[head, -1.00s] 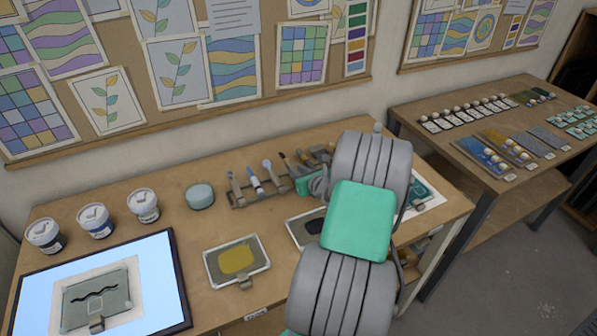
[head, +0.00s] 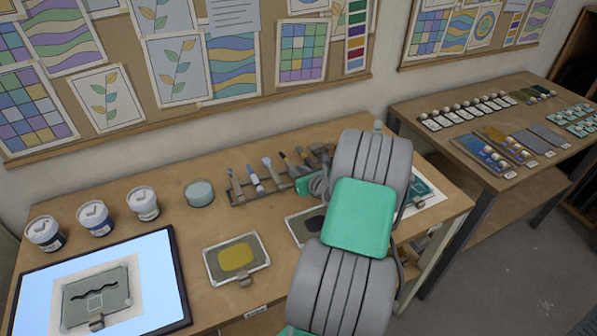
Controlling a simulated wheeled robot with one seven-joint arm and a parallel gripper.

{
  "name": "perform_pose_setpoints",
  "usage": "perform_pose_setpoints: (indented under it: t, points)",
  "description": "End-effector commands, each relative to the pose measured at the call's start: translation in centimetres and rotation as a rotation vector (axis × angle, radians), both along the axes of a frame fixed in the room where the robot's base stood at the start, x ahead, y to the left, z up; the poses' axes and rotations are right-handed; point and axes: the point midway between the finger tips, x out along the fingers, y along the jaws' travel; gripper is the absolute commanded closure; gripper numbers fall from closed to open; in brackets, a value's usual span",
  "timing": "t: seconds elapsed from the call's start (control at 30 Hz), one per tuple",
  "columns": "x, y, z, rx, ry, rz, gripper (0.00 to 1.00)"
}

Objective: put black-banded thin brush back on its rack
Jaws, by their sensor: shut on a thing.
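The brush rack (head: 240,199) stands on the bench toward the wall. Several brushes stand upright or tilted in it, including a blue-handled one (head: 254,179). My gripper (head: 308,185) is at the rack's right end, low beside the brushes there, partly hidden behind my arm. It is shut on a thin brush, but the brush is too small and covered for me to see its black band. I cannot tell whether the held brush touches the rack.
A round pale-blue pot (head: 200,194) stands left of the rack, with several lidded jars (head: 143,203) beyond. A yellow paint tray (head: 237,258) and a dark paint tray (head: 306,225) lie in front. A lit panel (head: 155,270) fills the left front. My arm covers the bench's right part.

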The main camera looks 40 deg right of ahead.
Motion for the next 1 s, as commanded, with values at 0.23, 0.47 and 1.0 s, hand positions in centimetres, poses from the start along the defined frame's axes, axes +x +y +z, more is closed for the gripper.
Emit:
perform_pose_setpoints:
  t: [0.23, 0.47, 1.0]
  points:
    - [0.02, -0.03, -0.23, 0.0, -0.001, 0.0, 1.0]
    - [0.02, -0.03, -0.38, 0.0, -0.001, 0.0, 0.77]
    - [-0.17, 0.02, -0.37, 0.0, 0.0, 0.0, 0.55]
